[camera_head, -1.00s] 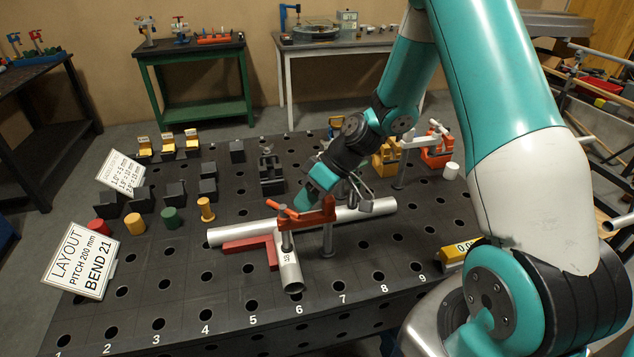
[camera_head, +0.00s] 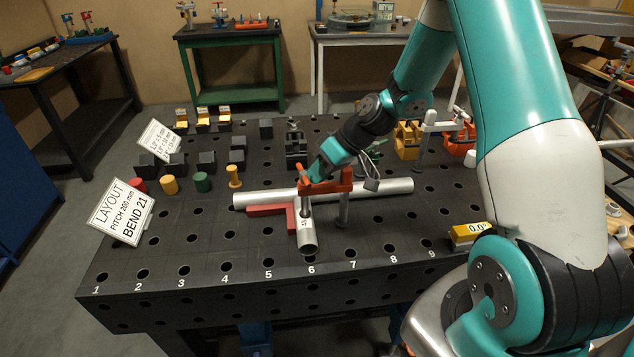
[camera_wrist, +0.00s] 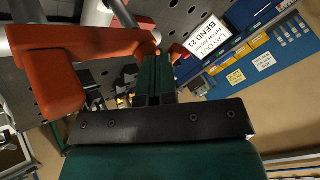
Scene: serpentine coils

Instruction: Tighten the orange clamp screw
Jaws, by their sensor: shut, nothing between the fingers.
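The orange clamp (camera_head: 338,184) stands on the black table, its arm reaching over the pipe joint. Its upright screw (camera_head: 305,210) comes down on the short silver pipe (camera_head: 307,238). The screw's orange handle (camera_head: 303,175) is at the top left of the clamp. My gripper (camera_head: 308,182) is right at the handle and clamp arm; whether it touches them cannot be told. In the wrist view my gripper (camera_wrist: 156,62) is shut and empty, with the large orange clamp (camera_wrist: 75,62) close on its left. The fingertips are partly hidden in the head view.
A long silver pipe (camera_head: 385,189) lies behind the short one, beside a red angle piece (camera_head: 268,209). More clamps (camera_head: 410,138) stand at the back right. Black blocks and coloured pegs (camera_head: 202,182) are at the left.

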